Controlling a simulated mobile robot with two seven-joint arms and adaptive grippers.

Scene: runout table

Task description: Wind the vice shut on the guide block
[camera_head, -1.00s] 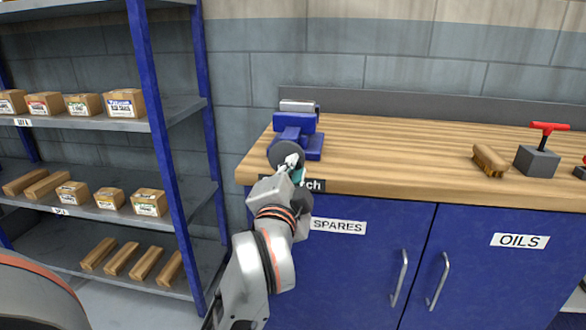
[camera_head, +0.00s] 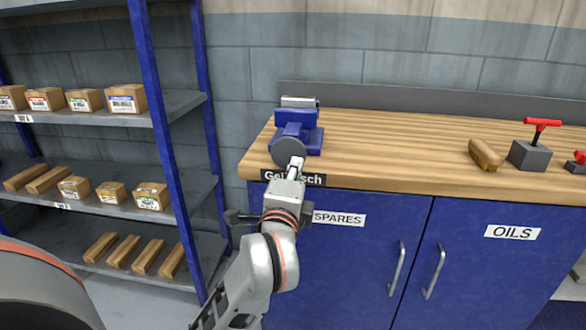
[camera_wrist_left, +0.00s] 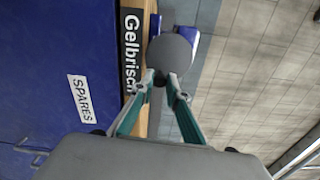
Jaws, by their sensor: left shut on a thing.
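The blue vice (camera_head: 297,129) stands at the left end of the wooden bench. A pale metallic piece (camera_head: 299,101) shows at its far end; I cannot tell whether it is the guide block or part of the jaws. The vice's round grey handwheel (camera_head: 288,152) faces me, and it also shows in the wrist view (camera_wrist_left: 170,52). My left gripper (camera_head: 296,163) is at the wheel's lower right edge. In the wrist view its teal-sided fingers (camera_wrist_left: 161,83) are shut on the wheel's small grip, which they mostly hide. My right gripper is not in view.
On the bench's right side lie a brown brush-like block (camera_head: 485,155) and a grey block with a red T-handle (camera_head: 530,155). Blue cupboard doors (camera_head: 345,265) are below the bench edge. A blue-framed shelf rack (camera_head: 163,140) with boxes stands left. The bench middle is clear.

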